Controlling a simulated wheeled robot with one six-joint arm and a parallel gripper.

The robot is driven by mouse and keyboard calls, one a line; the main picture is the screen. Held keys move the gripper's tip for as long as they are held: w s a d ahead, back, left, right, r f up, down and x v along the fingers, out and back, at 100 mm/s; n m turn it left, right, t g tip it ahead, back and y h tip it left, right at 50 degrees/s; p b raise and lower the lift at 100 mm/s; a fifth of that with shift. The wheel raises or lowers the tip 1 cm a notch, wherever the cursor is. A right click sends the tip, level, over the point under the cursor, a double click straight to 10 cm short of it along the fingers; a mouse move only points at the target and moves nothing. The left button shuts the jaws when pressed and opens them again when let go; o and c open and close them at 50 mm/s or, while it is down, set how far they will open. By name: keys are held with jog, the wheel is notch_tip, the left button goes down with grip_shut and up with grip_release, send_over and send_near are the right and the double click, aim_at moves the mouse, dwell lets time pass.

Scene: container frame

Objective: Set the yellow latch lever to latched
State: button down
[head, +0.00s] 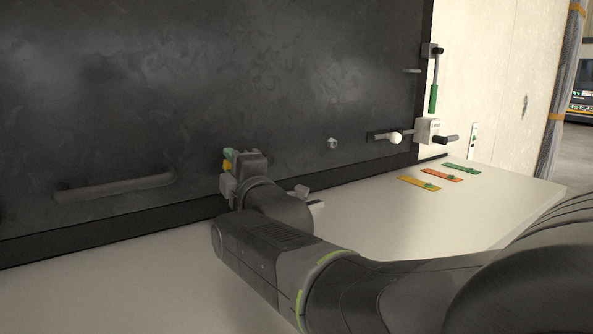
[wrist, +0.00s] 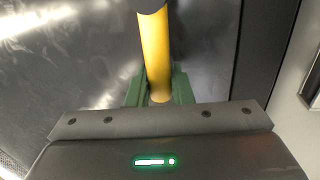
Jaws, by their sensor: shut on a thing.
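The yellow latch lever (wrist: 155,50) runs down the middle of the wrist view, with a dark end at the top. Its lower end sits between the green fingers of my gripper (wrist: 158,92), one on each side of it. In the head view my gripper (head: 229,161) is up against the dark panel, left of centre. Only a small yellow patch of the lever (head: 227,166) shows there. My wrist hides most of the lever and its mount, so its latched state cannot be told.
The dark panel (head: 300,70) fills the back. A grey bar handle (head: 115,186) is to the left. At the right are a green-handled lever (head: 433,98) and a white-knobbed lever (head: 395,138). Coloured tags, one orange (head: 441,175), lie on the pale ledge (head: 370,215).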

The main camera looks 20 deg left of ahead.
jog(key=shift+f+n+b, duration=0.4)
jog(key=shift+n+b, duration=0.1)
jog(key=shift+n, duration=0.1)
jog(key=c, duration=1.3)
grip_release()
jog(key=shift+c, duration=0.2)
jog(key=b+v, duration=0.1)
jog(key=v, duration=1.2)
jog(key=shift+s+d+b, duration=0.2)
jog(key=shift+d+b, duration=0.15)
jog(key=shift+b, duration=0.05)
jog(key=shift+w+a, duration=0.1)
jog(key=p+x, duration=0.1)
jog(key=x, duration=1.2)
jog(key=shift+w+a+r+p, duration=0.15)
jog(key=shift+a+p, duration=0.1)
jog(key=shift+p, duration=0.15)
